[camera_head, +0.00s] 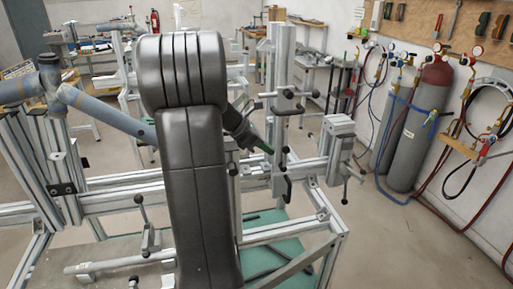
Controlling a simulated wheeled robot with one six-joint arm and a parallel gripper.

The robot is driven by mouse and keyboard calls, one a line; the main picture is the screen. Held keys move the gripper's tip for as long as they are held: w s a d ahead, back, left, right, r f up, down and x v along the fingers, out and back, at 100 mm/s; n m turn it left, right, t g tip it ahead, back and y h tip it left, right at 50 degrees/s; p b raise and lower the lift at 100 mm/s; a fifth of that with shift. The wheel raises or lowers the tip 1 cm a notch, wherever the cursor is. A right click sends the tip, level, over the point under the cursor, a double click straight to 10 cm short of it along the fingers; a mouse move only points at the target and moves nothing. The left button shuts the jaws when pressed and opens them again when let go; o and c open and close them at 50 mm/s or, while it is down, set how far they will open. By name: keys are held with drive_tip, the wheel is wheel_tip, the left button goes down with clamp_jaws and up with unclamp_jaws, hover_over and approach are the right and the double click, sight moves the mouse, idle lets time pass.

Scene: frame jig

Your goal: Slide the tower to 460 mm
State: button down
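The tower (283,68) is an upright aluminium profile on the horizontal rail (310,167) of the frame jig, right of my arm. It carries a dark-handled clamp (288,94) partway up and a dark lever (288,188) low at its foot. My gripper (266,149) is beside the lower part of the tower, on its left, pointing down and right. Its dark fingers show green near the tips. I cannot tell whether it touches the tower or whether its fingers are open. No millimetre marks are readable. My forearm hides part of the rail to the left.
A second clamp block (339,140) stands at the rail's right end. Grey tubes (95,106) lie across the frame's left side. A lower tube (115,262) lies at front left. Gas cylinders (410,125) and hoses stand by the right wall. Floor is clear between frame and cylinders.

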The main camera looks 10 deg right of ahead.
drive_tip(key=d, duration=0.5)
drive_tip(key=shift+d+r+p, duration=0.1)
drive_tip(key=shift+d+p, duration=0.25)
drive_tip(key=shift+p, duration=0.05)
drive_tip(key=shift+w+a, duration=0.1)
drive_tip(key=shift+a, duration=0.05)
drive_tip(key=shift+a, duration=0.25)
approach(275, 141)
drive_tip(key=shift+a+f, duration=0.75)
drive_tip(key=shift+f, duration=0.05)
drive_tip(key=shift+d+r+x, duration=0.3)
drive_tip(key=shift+x, duration=1.8)
drive_tip(key=shift+d+r+x, duration=0.3)
drive_tip(key=shift+x, duration=1.75)
drive_tip(key=shift+d+r+x, duration=0.25)
drive_tip(key=shift+d+x, duration=0.05)
drive_tip(key=shift+x, duration=1.8)
